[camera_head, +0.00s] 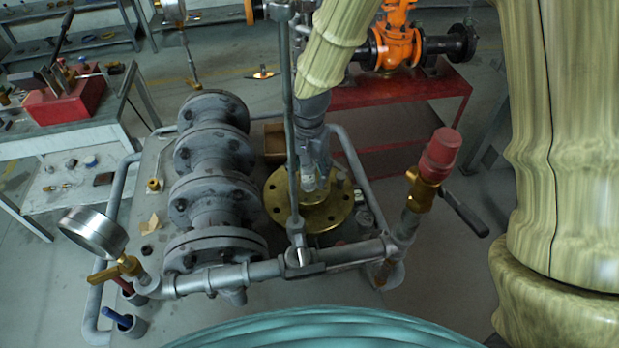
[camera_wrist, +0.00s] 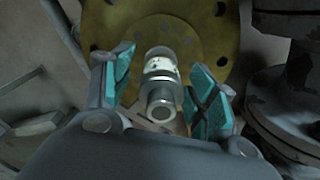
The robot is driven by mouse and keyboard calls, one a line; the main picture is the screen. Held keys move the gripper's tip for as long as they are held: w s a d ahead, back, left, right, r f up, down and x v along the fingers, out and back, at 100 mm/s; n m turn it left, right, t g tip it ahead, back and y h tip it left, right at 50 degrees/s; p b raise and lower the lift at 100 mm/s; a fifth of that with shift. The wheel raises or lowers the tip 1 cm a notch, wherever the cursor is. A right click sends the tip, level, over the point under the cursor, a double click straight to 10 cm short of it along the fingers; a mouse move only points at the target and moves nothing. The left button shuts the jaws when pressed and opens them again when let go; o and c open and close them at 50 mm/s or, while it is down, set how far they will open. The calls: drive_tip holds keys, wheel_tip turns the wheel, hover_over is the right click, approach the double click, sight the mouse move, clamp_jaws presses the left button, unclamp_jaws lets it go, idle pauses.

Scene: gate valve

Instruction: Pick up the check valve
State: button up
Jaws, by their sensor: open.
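The check valve appears to be a small silver cylinder with a pale printed label. In the wrist view the check valve (camera_wrist: 162,78) lies between my two teal-padded fingers, in front of the brass flange (camera_wrist: 215,30). My gripper (camera_wrist: 165,88) is open, with visible gaps on both sides of the valve. In the head view my gripper (camera_head: 310,168) points down over the brass flange (camera_head: 276,203). The check valve (camera_head: 309,184) shows only as a small bright piece there, partly hidden by the fingers. I cannot tell whether it rests on the flange.
Grey flanged pipework (camera_head: 212,155) stands close to the left. A grey pipe (camera_head: 330,256) crosses in front, with a pressure gauge (camera_head: 93,232) at its left and a red-capped brass valve (camera_head: 432,165) at its right. A thin upright rod (camera_head: 289,120) stands beside my gripper.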

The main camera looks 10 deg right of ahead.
drive_tip(key=shift+f, duration=0.25)
clamp_jaws()
drive_tip(key=shift+r, duration=0.1)
wheel_tip(320, 180, up, 22)
drive_tip(key=p, duration=0.1)
drive_tip(key=shift+p, duration=0.4)
idle(1.5)
drive_tip(key=shift+r, duration=0.2)
